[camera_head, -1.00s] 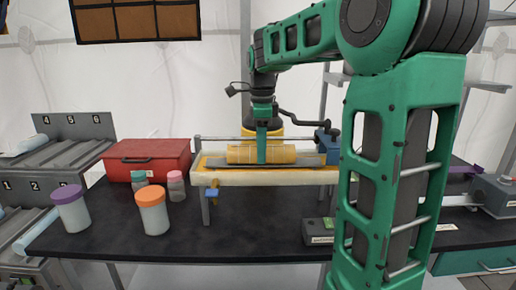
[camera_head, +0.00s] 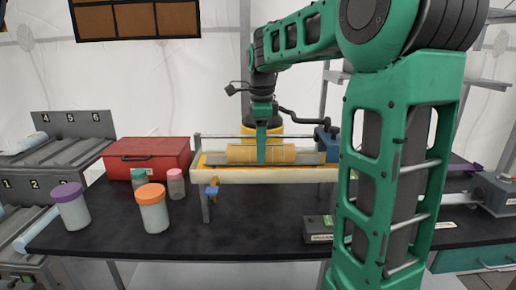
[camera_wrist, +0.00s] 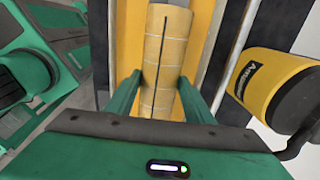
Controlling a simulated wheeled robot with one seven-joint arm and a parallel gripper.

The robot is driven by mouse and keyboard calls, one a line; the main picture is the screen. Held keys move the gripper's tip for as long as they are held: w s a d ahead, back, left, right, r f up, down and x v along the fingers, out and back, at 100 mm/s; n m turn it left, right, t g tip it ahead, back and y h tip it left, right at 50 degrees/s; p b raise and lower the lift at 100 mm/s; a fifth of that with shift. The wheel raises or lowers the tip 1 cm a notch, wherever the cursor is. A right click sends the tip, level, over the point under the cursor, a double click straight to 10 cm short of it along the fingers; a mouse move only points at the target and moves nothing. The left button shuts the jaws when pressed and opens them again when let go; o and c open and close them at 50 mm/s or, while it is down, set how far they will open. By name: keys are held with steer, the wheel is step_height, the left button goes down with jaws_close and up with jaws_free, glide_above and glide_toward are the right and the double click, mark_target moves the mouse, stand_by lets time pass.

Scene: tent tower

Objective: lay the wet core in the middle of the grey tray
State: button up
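The core (camera_head: 240,154) is a tan-yellow cylinder lying lengthwise along a shallow yellow-lined trough on the bench. In the wrist view the core (camera_wrist: 165,50) shows a dark line along it and several pale rings. My gripper (camera_head: 262,153) points straight down at its middle; in the wrist view the two green fingers (camera_wrist: 161,88) stand on either side and their tips appear to press its sides. I cannot tell whether it is clear of the trough floor. A flat grey strip (camera_head: 311,158) shows beside it inside the trough; I cannot tell whether this is the grey tray.
A yellow canister (camera_wrist: 275,88) stands just behind the trough, by a rail. A red box (camera_head: 150,158), lidded jars including an orange-lidded one (camera_head: 153,212), and grey numbered racks (camera_head: 72,152) are to the left. The black bench top (camera_head: 260,225) is clear in front.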

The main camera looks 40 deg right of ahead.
steer(key=o, duration=0.4)
steer(key=r, duration=1)
steer(key=shift+s+a+r, duration=0.25)
steer(key=shift+s+r, duration=0.05)
steer(key=shift+s, duration=0.05)
steer(key=shift+s, duration=0.1)
